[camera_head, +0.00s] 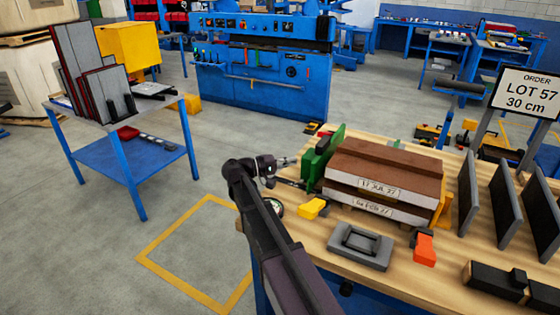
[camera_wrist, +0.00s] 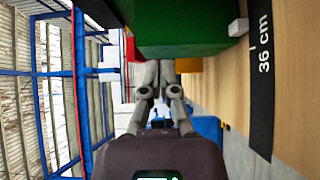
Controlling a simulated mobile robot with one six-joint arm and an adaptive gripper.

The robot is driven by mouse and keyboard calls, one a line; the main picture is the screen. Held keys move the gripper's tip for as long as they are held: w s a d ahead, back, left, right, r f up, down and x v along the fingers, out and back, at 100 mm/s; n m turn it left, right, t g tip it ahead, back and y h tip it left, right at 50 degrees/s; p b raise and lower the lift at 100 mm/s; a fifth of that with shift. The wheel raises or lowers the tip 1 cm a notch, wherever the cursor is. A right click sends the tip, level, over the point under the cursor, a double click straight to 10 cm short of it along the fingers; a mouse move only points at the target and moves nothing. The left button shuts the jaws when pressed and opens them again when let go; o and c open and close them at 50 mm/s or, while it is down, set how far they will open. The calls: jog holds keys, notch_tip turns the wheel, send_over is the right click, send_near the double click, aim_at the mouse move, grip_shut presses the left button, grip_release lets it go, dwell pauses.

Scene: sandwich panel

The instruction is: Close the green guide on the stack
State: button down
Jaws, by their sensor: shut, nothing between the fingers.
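The stack of brown-topped panels (camera_head: 385,168) lies on the wooden workbench, with date labels on its near side. The green guide (camera_head: 322,158) stands upright along the left end of the stack. It also shows in the wrist view as a green block (camera_wrist: 190,25) at the top. My gripper (camera_head: 294,160) is just left of the green guide. In the wrist view my gripper (camera_wrist: 158,68) has its fingers together, empty, with the tips at the guide's lower edge. I cannot tell whether they touch it.
A yellow block (camera_head: 313,208), a grey handled tool (camera_head: 360,244) and an orange clamp (camera_head: 424,248) lie in front of the stack. Grey upright dividers (camera_head: 505,205) stand at right. A black strip marked 36 cm (camera_wrist: 261,85) lies on the bench. A blue cart (camera_head: 130,160) stands left.

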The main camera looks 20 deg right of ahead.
aim_at(307, 165)
jog(key=shift+s+d, duration=0.3)
jog(key=s+d, duration=0.3)
jog(key=shift+w+a, duration=0.1)
dwell(0.4)
jog(key=shift+a, duration=0.2)
jog(key=a, duration=1.1)
jog(key=shift+a, duration=0.3)
